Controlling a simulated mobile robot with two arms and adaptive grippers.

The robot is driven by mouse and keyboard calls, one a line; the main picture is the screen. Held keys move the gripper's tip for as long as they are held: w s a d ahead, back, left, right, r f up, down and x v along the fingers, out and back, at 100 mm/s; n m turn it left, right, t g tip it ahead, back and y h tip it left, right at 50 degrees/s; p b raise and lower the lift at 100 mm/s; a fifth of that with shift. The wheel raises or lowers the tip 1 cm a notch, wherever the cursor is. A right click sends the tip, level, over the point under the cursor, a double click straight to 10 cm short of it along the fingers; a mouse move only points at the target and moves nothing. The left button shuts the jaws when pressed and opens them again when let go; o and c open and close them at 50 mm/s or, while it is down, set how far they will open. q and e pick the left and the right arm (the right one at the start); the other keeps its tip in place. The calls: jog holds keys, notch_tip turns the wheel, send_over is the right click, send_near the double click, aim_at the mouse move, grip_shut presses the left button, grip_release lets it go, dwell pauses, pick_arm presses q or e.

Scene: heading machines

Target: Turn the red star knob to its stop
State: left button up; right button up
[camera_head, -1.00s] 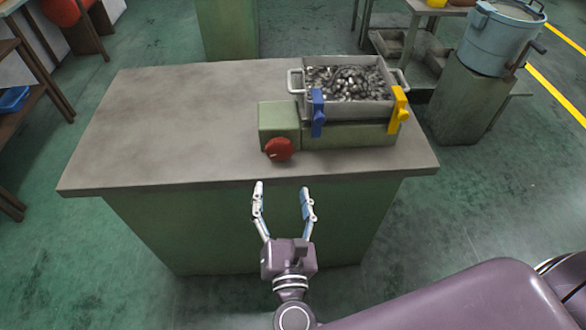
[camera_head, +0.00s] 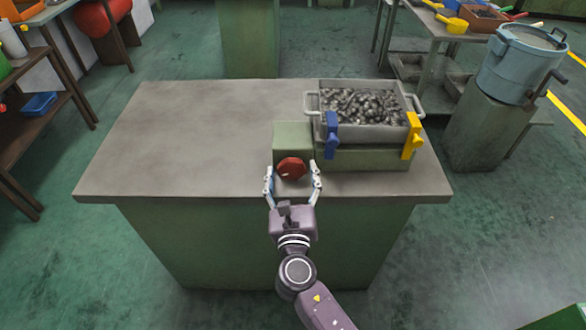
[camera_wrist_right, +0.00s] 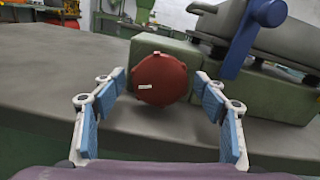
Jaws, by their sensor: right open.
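The red star knob (camera_head: 292,168) is on the front of a small green box (camera_head: 293,137) at the table's front edge. In the right wrist view the knob (camera_wrist_right: 160,79) faces me, with a small white mark near its middle. My right gripper (camera_head: 292,178) is open, with one finger on each side of the knob in the head view. In the right wrist view the right gripper's fingers (camera_wrist_right: 160,90) stand apart with nothing between the pads. The knob appears just beyond the fingertips; I cannot tell whether they touch it. My left gripper is not in view.
A grey tray of metal parts (camera_head: 365,104) sits on a green base (camera_head: 365,158) beside the box, with a blue clamp (camera_head: 332,135) and a yellow clamp (camera_head: 412,137). The table's left part (camera_head: 180,140) is clear. A blue pot (camera_head: 520,60) stands at the right.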

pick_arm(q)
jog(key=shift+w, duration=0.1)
pick_arm(e)
jog(key=shift+w, duration=0.5)
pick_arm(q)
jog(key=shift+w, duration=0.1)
pick_arm(e)
jog(key=shift+c, duration=0.4)
jog(key=c, duration=1.1)
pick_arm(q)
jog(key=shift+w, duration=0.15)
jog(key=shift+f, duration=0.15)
pick_arm(e)
jog(key=shift+m, duration=0.3)
jog(key=shift+f+m+b, duration=0.1)
jog(key=shift+m+b, duration=0.65)
jog(key=shift+m, duration=0.45)
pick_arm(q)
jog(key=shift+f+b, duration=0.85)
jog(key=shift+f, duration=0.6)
pick_arm(e)
jog(key=shift+m, duration=1.9)
